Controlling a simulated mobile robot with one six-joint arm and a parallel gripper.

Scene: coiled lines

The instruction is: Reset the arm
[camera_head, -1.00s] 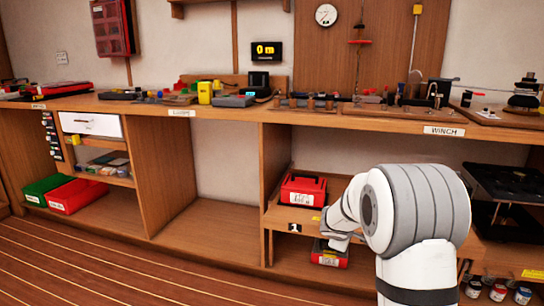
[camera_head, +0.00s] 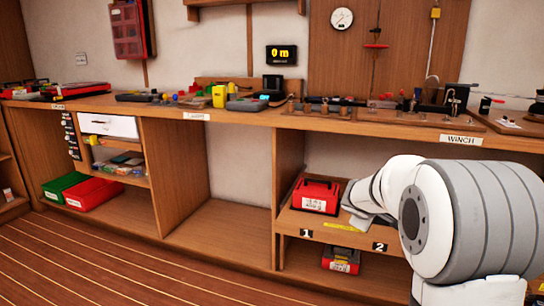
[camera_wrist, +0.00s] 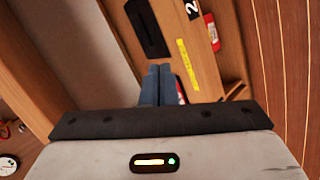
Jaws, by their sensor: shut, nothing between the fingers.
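My gripper (camera_wrist: 157,72) shows in the wrist view as two blue-grey fingers side by side, shut with nothing between them. It points toward the wooden shelf unit, close to a shelf with a yellow strip (camera_wrist: 188,63). In the head view my white and grey arm (camera_head: 480,220) fills the lower right. Its far end reaches in front of the upper shelf, just right of a red toolbox (camera_head: 316,196); the fingertips cannot be made out there.
A second red case (camera_head: 341,260) sits on the lower shelf. The long workbench (camera_head: 240,117) above carries many small items. Green (camera_head: 65,186) and red (camera_head: 94,193) bins stand at the lower left. The bay between them and the toolboxes is empty, and the striped floor (camera_head: 150,265) in front is clear.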

